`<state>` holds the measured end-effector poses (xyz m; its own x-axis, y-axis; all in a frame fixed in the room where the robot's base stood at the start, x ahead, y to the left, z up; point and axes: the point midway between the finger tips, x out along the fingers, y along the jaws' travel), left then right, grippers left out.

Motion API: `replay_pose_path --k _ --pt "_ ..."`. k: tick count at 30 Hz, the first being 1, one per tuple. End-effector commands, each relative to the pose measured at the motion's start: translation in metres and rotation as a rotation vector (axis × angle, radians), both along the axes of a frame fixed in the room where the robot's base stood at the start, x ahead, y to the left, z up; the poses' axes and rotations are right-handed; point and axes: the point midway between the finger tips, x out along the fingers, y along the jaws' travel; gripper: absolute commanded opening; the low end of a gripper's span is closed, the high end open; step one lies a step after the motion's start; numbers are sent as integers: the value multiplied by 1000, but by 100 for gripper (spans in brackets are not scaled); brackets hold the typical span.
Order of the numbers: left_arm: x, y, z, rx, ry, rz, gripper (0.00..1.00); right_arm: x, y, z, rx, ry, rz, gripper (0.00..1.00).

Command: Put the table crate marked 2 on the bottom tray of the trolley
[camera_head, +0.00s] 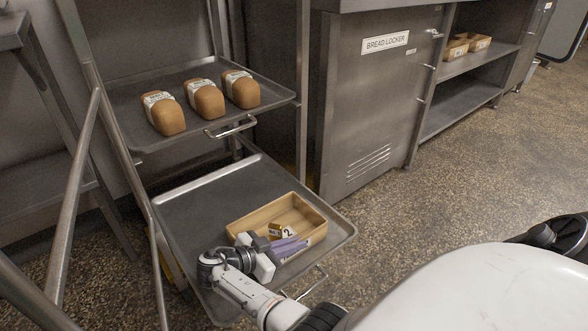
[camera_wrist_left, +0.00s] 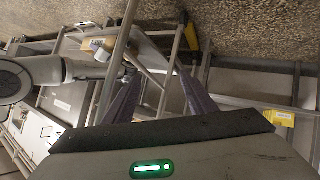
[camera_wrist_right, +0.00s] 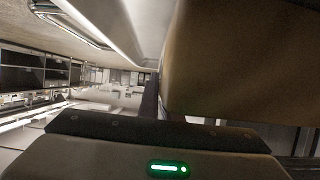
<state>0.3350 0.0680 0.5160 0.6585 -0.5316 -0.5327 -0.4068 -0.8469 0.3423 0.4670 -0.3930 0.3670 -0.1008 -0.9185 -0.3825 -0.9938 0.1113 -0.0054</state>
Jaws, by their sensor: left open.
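The light wooden crate (camera_head: 312,215), with a yellow tag marked 2 inside it, is over the trolley's bottom tray (camera_head: 185,205), toward its near right part. It looks level and low; whether its whole base touches the tray is hard to tell. My right gripper (camera_head: 288,247) is at the crate's near wall, its fingers close together on it. In the right wrist view the crate (camera_wrist_right: 240,60) fills the upper right against one finger; the other finger is hidden. My left gripper (camera_wrist_left: 158,88) is open and empty in the left wrist view, outside the head view.
The trolley's upper tray (camera_head: 130,120) carries three wrapped loaves (camera_head: 204,98). The bread locker (camera_head: 375,110) stands right of the trolley. Further right, small crates (camera_head: 456,48) sit on a shelf. The trolley's posts (camera_head: 75,190) rise at left.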

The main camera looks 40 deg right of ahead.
Motion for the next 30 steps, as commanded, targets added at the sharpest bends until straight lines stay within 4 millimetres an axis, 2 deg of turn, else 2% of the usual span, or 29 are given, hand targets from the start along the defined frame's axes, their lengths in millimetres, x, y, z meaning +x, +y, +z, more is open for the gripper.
replay_pose_path --k 5,9,20,30 --pt "0 0 1 2 0 0 51 0 -1 1 -2 -2 -1 0" --pt "0 0 0 2 1 0 51 0 0 0 0 1 -1 23" --pt "0 0 -2 4 5 -1 51 0 1 2 1 1 0 23" --pt "-1 2 -4 22 16 1 51 6 51 23 2 2 1 23"
